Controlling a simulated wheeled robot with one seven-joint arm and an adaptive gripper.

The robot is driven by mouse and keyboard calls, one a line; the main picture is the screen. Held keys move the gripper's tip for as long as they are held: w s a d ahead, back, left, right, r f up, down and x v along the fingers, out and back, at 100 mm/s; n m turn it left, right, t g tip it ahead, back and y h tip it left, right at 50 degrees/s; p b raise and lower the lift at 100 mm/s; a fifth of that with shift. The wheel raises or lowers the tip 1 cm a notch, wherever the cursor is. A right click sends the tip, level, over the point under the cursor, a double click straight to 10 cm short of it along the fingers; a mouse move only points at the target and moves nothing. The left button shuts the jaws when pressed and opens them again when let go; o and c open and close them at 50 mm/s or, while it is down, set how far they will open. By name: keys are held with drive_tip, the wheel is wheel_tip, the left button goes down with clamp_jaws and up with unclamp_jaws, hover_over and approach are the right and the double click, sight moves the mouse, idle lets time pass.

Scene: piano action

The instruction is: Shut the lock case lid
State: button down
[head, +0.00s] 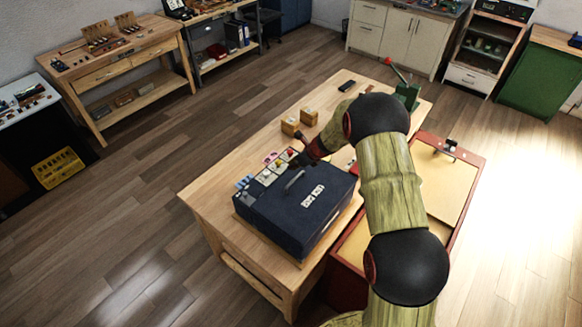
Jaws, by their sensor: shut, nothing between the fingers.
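The lock case (285,235) is a dark blue box on the wooden table. Its blue lid (270,205) faces me, with a grey handle and white labels. A row of small coloured pieces (265,177) shows along the case's far left edge, beyond the lid. I cannot tell from this angle how far the lid stands open. My gripper (303,160) is small, dark and partly red, at the far edge of the case by the coloured pieces. It is shut and empty. I cannot tell whether it touches the lid. My arm hides part of the table to the right.
Two small wooden blocks (290,126) stand behind the case, with a dark flat item (347,86) farther back. A green device with a red lever (407,95) stands at the table's far end. A red-framed tray (440,185) lies right of my arm. The table's near left corner is bare.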

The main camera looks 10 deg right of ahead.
drive_tip(key=shift+w+a+r+n, duration=0.5)
drive_tip(key=shift+a+r+n, duration=0.6)
drive_tip(key=shift+r, duration=3.85)
drive_tip(key=s+r+n+h+b, duration=0.1)
drive_tip(key=s+n+h+b, duration=0.1)
drive_tip(key=s+n+b, duration=1)
drive_tip(key=s+d+r+n+h+b, duration=0.1)
drive_tip(key=s+n+b, duration=1.1)
drive_tip(key=s, duration=2.3)
drive_tip(key=shift+s+d+n+h, duration=0.35)
drive_tip(key=shift+n+h, duration=0.15)
drive_tip(key=shift+n, duration=0.6)
